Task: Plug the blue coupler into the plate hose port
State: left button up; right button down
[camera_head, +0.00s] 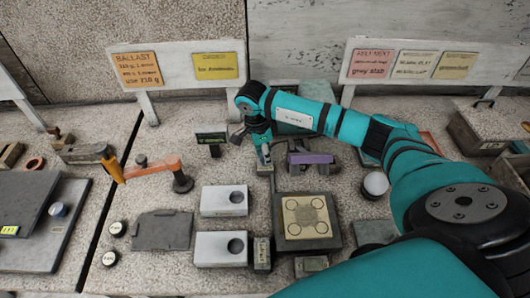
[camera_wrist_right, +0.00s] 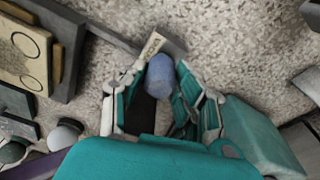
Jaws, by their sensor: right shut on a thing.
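My right gripper (camera_head: 264,154) reaches down at the middle of the bench, between the white blocks and a purple piece. In the right wrist view my gripper (camera_wrist_right: 160,88) is shut on the blue coupler (camera_wrist_right: 160,75), a rounded pale-blue cylinder sticking out past the fingertips. In the head view the coupler is hidden or too small to make out. A small grey block with a pale label (camera_wrist_right: 151,46) lies just beyond the coupler; I cannot tell whether they touch. I cannot identify the plate hose port with certainty. My left gripper is not in view.
Two white blocks with round holes (camera_head: 210,201) (camera_head: 208,250) and a square plate with circles (camera_head: 306,234) lie nearer the front. An orange jointed arm (camera_head: 142,170) stands left. A purple piece (camera_head: 312,158) and a white-topped round (camera_head: 376,184) are to the right.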

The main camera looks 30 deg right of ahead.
jog(key=shift+f+b, duration=0.7)
jog(key=shift+f, duration=0.1)
jog(key=c, duration=0.9)
grip_release()
jog(key=shift+r+p, duration=1.2)
jog(key=shift+r, duration=0.85)
jog(key=shift+a+f, duration=0.1)
